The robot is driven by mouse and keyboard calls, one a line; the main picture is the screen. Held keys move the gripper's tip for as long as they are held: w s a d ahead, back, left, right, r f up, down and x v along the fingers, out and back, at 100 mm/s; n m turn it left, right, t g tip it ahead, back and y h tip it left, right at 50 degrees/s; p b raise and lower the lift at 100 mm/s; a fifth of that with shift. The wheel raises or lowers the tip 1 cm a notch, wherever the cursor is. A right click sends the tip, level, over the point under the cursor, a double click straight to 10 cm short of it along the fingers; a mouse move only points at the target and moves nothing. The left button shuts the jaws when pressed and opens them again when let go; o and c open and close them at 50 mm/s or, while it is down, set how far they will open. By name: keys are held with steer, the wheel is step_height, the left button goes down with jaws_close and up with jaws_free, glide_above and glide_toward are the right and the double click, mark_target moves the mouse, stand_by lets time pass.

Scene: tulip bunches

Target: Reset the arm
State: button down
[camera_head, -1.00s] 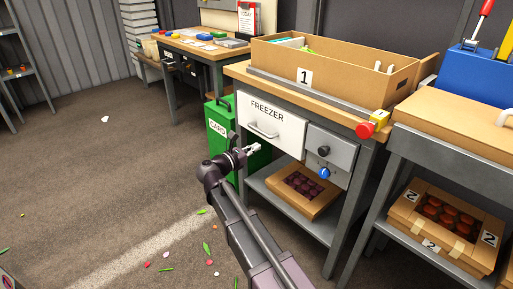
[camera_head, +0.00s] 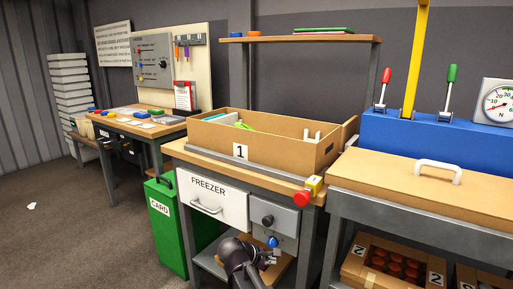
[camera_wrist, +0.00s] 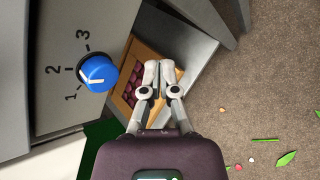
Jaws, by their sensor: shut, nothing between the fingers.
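My gripper (camera_wrist: 158,72) is shut and empty. In the wrist view its fingertips are together, in front of the lower shelf under the bench, with a cardboard box of dark red round things (camera_wrist: 130,82) behind them. A blue knob (camera_wrist: 98,73) with marks 1, 2 and 3 is to the left of the fingers, apart from them. In the head view my gripper (camera_head: 274,258) is low in the picture, just below the blue knob (camera_head: 272,242) and the grey control panel. My arm partly hides the shelf and the box there.
The white FREEZER drawer (camera_head: 218,200) is shut. Cardboard box 1 (camera_head: 290,152) stands on the bench, near a red button (camera_head: 302,198). A green CARD bin (camera_head: 170,228) stands left. A blue unit (camera_head: 420,140) is right. Open floor (camera_head: 60,220) lies at left.

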steer(key=s+d+f+m+g+y+p, duration=0.1)
steer(key=s+d+f+m+g+y, duration=0.25)
steer(key=s+d+m, duration=0.35)
steer(key=s+d+f+m+g+y+p, duration=0.1)
steer(key=s+d+f+m+g+y, duration=0.1)
steer(key=s+d+m+y, duration=0.45)
step_height(320, 180, up, 38)
steer(key=a+m+h+p, duration=0.1)
steer(key=m+p, duration=0.1)
steer(key=p, duration=3.5)
steer(key=shift+s+f+h, duration=0.2)
steer(key=shift+s+h, duration=0.1)
steer(key=shift+s, duration=0.05)
